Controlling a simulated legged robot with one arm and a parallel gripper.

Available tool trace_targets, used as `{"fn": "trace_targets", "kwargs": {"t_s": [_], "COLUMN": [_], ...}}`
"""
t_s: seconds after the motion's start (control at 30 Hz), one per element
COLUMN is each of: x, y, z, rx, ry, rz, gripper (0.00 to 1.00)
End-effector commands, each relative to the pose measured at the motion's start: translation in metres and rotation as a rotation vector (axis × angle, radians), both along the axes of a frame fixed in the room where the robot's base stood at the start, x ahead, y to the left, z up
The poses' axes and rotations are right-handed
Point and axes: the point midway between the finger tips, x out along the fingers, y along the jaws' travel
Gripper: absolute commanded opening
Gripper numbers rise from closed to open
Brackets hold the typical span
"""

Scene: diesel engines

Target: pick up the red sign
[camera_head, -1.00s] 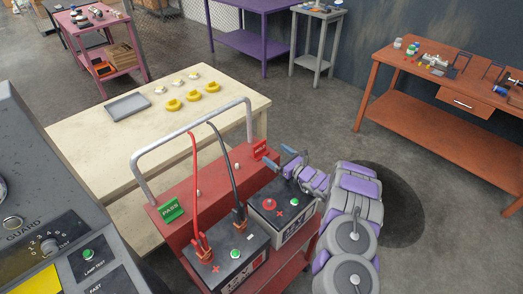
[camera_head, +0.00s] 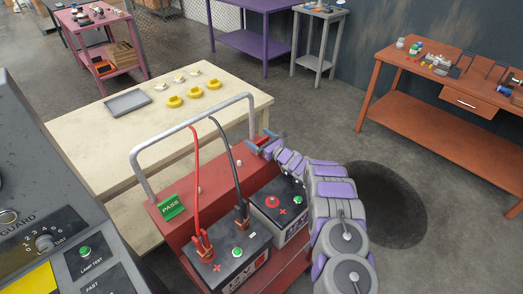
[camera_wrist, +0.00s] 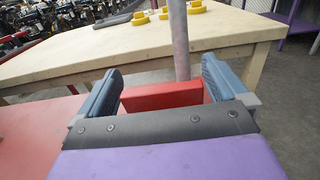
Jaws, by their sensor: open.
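The red sign (camera_wrist: 160,97) shows in the wrist view as a red block between my two blue-grey fingers, in front of a grey rail post. My gripper (camera_wrist: 162,85) is open, with one finger on each side of the sign; a gap shows at the right, and contact at the left is unclear. In the head view my gripper (camera_head: 264,143) is at the far right corner of the red cart (camera_head: 190,222), by the rail's right leg, and largely hides the sign there.
A green PASS sign (camera_head: 171,207) stands on the cart's left side. Two batteries (camera_head: 228,255) with red and black cables sit on the cart below a grey rail (camera_head: 190,122). A cream table (camera_head: 90,130) with yellow parts (camera_head: 194,93) stands behind.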

Motion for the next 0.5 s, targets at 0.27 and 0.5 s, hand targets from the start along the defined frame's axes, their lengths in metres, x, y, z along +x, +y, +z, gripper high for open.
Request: {"fn": "trace_targets", "kwargs": {"t_s": [0.27,0.5], "x": [0.0047,0.0044], "y": [0.0027,0.0038], "z": [0.0020,0.0016], "rx": [0.004,0.002], "ry": [-0.001,-0.001], "rz": [-0.002,-0.001], "gripper": [1.00,0.85]}}
